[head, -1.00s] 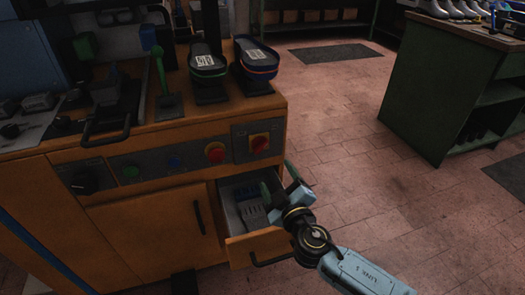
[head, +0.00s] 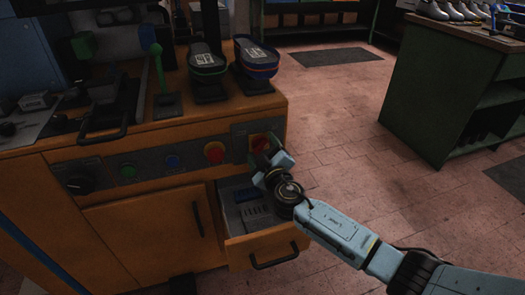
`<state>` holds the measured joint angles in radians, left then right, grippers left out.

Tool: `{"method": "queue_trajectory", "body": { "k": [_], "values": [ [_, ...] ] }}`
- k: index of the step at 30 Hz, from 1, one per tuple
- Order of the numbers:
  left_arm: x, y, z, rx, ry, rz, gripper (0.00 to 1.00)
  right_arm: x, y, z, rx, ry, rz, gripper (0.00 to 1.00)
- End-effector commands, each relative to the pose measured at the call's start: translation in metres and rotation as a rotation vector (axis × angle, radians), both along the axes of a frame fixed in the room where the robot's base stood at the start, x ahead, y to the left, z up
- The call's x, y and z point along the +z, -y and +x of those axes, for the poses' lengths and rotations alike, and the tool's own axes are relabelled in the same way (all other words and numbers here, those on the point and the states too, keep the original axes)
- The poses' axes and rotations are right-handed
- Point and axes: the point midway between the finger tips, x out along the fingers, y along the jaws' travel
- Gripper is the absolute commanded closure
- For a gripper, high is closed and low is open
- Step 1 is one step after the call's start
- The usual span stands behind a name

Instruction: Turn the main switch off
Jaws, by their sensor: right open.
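The main switch (head: 259,139) is a red rotary knob on a yellow plate, at the right end of the cabinet's front panel. My right gripper (head: 264,149) is open with its fingers at the switch, and they cover part of the knob. I cannot tell whether the fingers touch the knob or which way its handle points. My left gripper is not in view.
An open drawer (head: 267,246) sticks out below the switch, under my right gripper. A red button (head: 214,152), a blue button (head: 173,162) and a green button (head: 128,171) sit left of it. Shoe forms (head: 256,60) stand on top.

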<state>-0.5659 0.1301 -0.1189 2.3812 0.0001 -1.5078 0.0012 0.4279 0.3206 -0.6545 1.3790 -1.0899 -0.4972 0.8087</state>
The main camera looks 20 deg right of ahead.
Motion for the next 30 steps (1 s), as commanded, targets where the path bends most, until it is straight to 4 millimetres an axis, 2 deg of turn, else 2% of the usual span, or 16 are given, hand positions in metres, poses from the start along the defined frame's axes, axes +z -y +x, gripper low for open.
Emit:
{"method": "queue_trajectory", "body": {
  "k": [3, 12, 14, 23, 30],
  "values": [
    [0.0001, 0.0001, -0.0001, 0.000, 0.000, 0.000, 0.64, 0.0001, -0.0001, -0.0001, 0.000, 0.000, 0.000, 0.27],
    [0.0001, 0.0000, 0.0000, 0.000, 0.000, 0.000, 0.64, 0.0001, -0.0001, -0.0003, 0.000, 0.000, 0.000, 0.67],
    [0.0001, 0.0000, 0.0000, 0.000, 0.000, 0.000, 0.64, 0.0001, -0.0001, -0.0004, 0.000, 0.000, 0.000, 0.72],
    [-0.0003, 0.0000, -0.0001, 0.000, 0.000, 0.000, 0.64, -0.0003, -0.0003, -0.0005, 0.000, 0.001, -0.042, 0.72],
    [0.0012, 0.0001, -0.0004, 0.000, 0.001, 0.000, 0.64, -0.0003, -0.0006, -0.0003, 0.000, 0.009, -0.184, 0.72]
  ]
}}
